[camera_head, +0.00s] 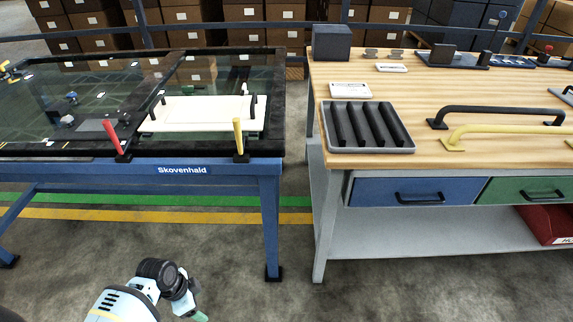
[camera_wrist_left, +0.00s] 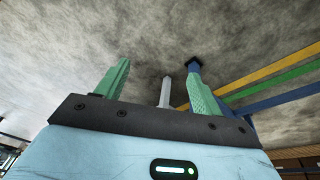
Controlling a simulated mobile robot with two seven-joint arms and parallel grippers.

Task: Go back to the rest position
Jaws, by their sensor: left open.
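My left arm comes in at the bottom of the head view, low over the floor in front of the blue trolley. Only a green fingertip of my left gripper (camera_head: 200,316) shows there, at the bottom edge. In the left wrist view, my left gripper (camera_wrist_left: 163,85) has its two green fingers wide apart with nothing between them. Behind the fingers are bare concrete floor and table legs. My right gripper is in neither view.
A blue trolley (camera_head: 183,170) with a dark frame, glass, and red and yellow levers stands at left. A wooden-topped workbench (camera_head: 455,100) stands at right, carrying a grey ribbed tray (camera_head: 409,149) and handles. Stacked boxes (camera_head: 185,15) line the back. The floor in front is clear.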

